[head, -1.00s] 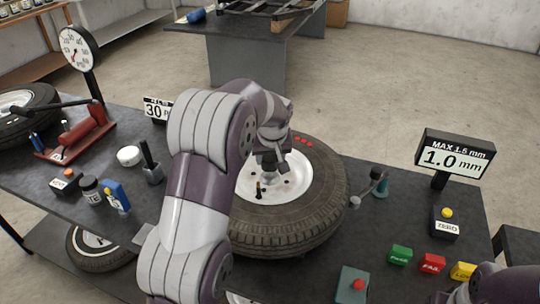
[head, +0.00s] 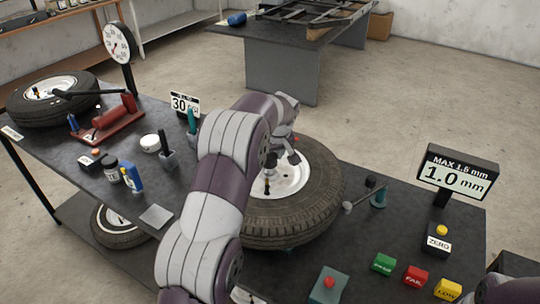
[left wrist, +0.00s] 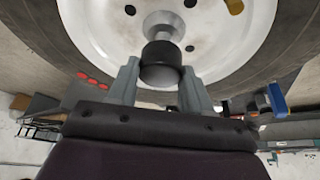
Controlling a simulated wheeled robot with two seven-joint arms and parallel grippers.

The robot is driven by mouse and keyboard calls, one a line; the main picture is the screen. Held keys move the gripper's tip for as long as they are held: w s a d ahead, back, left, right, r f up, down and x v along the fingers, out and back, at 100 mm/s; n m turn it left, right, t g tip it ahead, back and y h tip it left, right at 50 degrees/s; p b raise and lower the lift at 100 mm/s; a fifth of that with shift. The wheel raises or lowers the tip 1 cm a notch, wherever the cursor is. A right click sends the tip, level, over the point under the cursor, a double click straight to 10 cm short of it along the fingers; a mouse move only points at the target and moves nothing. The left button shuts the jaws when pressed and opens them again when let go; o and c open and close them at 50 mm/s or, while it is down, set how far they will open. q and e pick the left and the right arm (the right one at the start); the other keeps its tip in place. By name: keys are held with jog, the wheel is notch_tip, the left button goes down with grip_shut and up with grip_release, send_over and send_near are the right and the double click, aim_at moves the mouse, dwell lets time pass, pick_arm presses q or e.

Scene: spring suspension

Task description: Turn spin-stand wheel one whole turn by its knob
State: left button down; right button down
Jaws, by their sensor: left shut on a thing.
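The spin-stand wheel (head: 318,212), a black tyre on a white rim (head: 290,182), lies flat on the dark bench in the head view. In the left wrist view its white rim (left wrist: 215,55) fills the top. The knob (left wrist: 160,68), a black cylinder on a light stem rising from the rim, sits between my left fingers. My left gripper (left wrist: 159,84) is shut on this knob. In the head view my left gripper (head: 284,155) is over the rim's far side, and my arm hides the wheel's left part. My right gripper is not in view.
A display (head: 456,175) reads 1.0 mm under "MAX 1.5 mm". A small probe stand (head: 379,195) is close to the tyre's right side. Green (head: 383,263), red (head: 415,276) and yellow (head: 448,289) buttons are at the front right. A red pump (head: 110,118) is at the left.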

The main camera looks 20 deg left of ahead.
pick_arm(q)
jog(key=shift+r, duration=0.1)
jog(key=shift+c, duration=2.4)
grip_release()
jog(key=b+v, duration=0.1)
jog(key=v, duration=0.3)
jog(key=shift+r, duration=0.15)
jog(key=p+v, duration=0.4)
jog(key=v, duration=0.4)
jog(key=shift+p, duration=0.3)
jog(key=shift+d+r, duration=0.1)
jog(key=shift+r, duration=0.15)
